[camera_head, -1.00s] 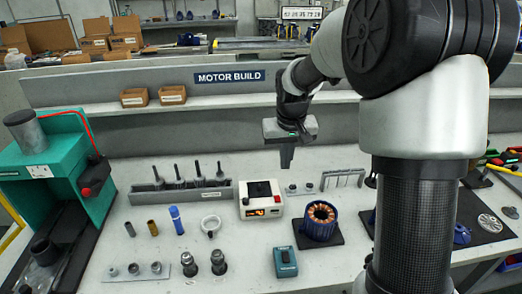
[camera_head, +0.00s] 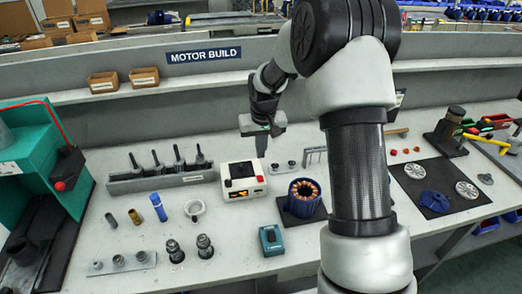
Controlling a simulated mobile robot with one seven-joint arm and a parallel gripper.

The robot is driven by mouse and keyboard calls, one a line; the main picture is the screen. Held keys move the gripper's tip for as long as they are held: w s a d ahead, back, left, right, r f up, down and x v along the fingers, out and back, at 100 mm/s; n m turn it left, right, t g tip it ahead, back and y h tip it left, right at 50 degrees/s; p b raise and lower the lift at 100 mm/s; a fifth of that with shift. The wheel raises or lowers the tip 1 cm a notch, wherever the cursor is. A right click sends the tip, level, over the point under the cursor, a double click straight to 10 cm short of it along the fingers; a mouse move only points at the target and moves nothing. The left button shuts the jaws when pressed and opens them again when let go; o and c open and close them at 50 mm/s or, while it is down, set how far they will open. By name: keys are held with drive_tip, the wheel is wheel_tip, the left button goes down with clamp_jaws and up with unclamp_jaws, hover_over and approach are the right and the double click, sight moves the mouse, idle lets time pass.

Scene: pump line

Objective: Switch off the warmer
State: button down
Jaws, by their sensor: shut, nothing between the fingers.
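The warmer (camera_head: 243,193) is a small white box with a black top plate on the bench, left of the blue motor stator. Its front has a lit orange display and a dark red control beside it, too small to read clearly. My gripper (camera_head: 261,152) is shut and empty, pointing down, above and slightly right of the warmer's back edge. It appears apart from the warmer. My arm comes in from the right and covers part of the bench there.
The blue stator (camera_head: 304,187) stands on a dark mat close on the right. A teal meter (camera_head: 271,238) lies in front. A grey rack (camera_head: 125,185) with upright tools is on the left.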

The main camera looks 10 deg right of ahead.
sight(260, 179)
drive_tip(key=x, duration=0.3)
drive_tip(key=s+x, duration=0.1)
drive_tip(key=x, duration=0.6)
drive_tip(key=shift+s+f+p, duration=0.2)
drive_tip(key=shift+p, duration=0.15)
drive_tip(key=shift+f, duration=0.1)
drive_tip(key=f+b, duration=0.1)
drive_tip(key=b, duration=0.1)
drive_tip(key=t+b, duration=0.1)
drive_tip(key=b, duration=0.1)
drive_tip(key=shift+s+f, duration=0.3)
drive_tip(key=shift+f, duration=0.05)
drive_tip(key=shift+r+p, duration=0.45)
drive_tip(key=shift+r, duration=0.1)
drive_tip(key=shift+f, duration=0.1)
drive_tip(key=shift+w, duration=0.15)
drive_tip(key=shift+w, duration=0.65)
